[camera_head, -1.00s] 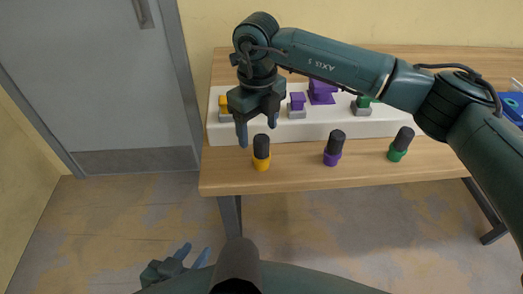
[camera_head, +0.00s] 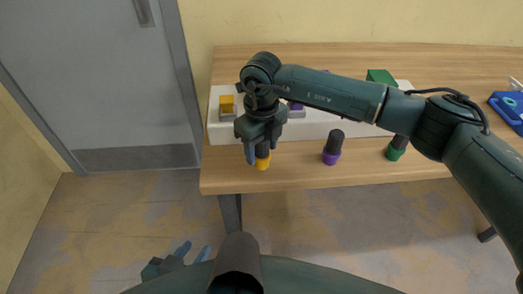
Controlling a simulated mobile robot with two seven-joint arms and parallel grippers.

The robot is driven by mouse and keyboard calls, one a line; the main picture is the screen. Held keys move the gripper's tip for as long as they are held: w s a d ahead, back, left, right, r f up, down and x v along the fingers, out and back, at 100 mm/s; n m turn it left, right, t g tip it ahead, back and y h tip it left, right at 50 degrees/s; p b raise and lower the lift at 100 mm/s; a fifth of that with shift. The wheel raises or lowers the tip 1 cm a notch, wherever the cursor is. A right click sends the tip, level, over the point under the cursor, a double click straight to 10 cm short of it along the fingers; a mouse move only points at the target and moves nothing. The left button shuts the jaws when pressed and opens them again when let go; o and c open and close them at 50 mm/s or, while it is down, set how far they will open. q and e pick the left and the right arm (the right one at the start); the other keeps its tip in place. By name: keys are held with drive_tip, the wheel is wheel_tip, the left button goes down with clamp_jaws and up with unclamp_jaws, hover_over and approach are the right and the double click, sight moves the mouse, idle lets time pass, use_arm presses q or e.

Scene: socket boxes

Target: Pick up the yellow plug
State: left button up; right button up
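The yellow plug (camera_head: 262,164), a yellow base with a black handle, stands upright near the table's front left edge. My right gripper (camera_head: 262,152) is over it, fingers pointing down on either side of the black handle. The gripper hides the top of the handle, and I cannot tell whether the fingers touch it. My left gripper (camera_head: 193,254) is open and empty, low over the floor in front of the table.
A purple plug (camera_head: 332,152) and a green plug (camera_head: 396,150) stand to the right. Behind is a white board (camera_head: 315,130) with a yellow block (camera_head: 227,104) and other coloured blocks, partly hidden by my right arm. A blue item (camera_head: 508,108) lies far right.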

drive_tip(key=c, duration=0.8)
drive_tip(key=shift+c, duration=0.2)
wheel_tip(320, 180, up, 10)
drive_tip(key=shift+r+b, duration=0.1)
drive_tip(key=shift+b, duration=0.35)
